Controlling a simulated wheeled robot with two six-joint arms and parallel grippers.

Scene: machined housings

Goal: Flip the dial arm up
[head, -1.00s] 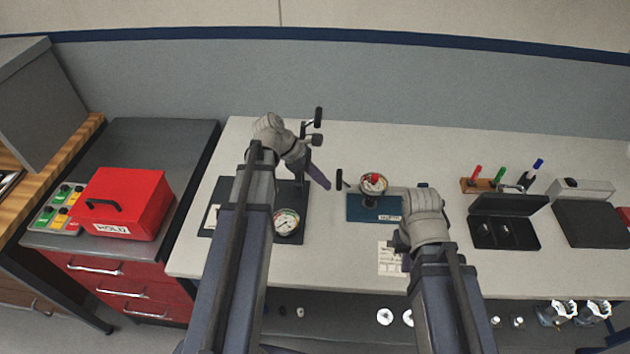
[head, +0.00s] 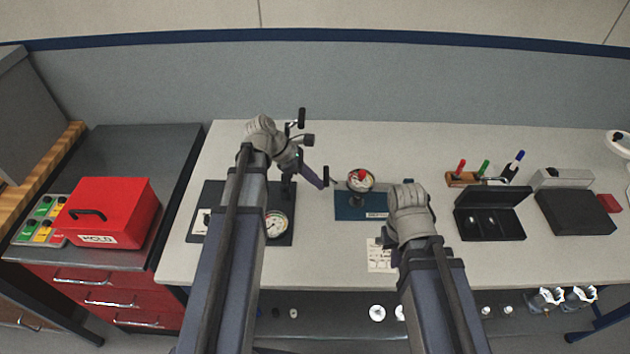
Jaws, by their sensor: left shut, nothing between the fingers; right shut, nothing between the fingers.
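A dial gauge (head: 276,225) with a white face sits on a black base plate (head: 213,190), partly hidden behind my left arm. Above the plate, black knobs on a thin arm (head: 301,118) rise beside my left wrist. My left gripper (head: 321,182) is shut and empty, pointing down and right, close to a small black lever knob (head: 326,174). This knob stands left of a second round gauge (head: 361,180) with a red centre on a teal base (head: 351,206). I cannot tell whether the gripper touches the knob. My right gripper (head: 387,239) is shut and empty, mostly hidden by its wrist.
A paper card (head: 379,258) lies beside my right gripper. A black open case (head: 490,227), a wooden marker holder (head: 462,180) and a dark box (head: 575,213) stand to the right. A red box (head: 112,212) is on the left cabinet.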

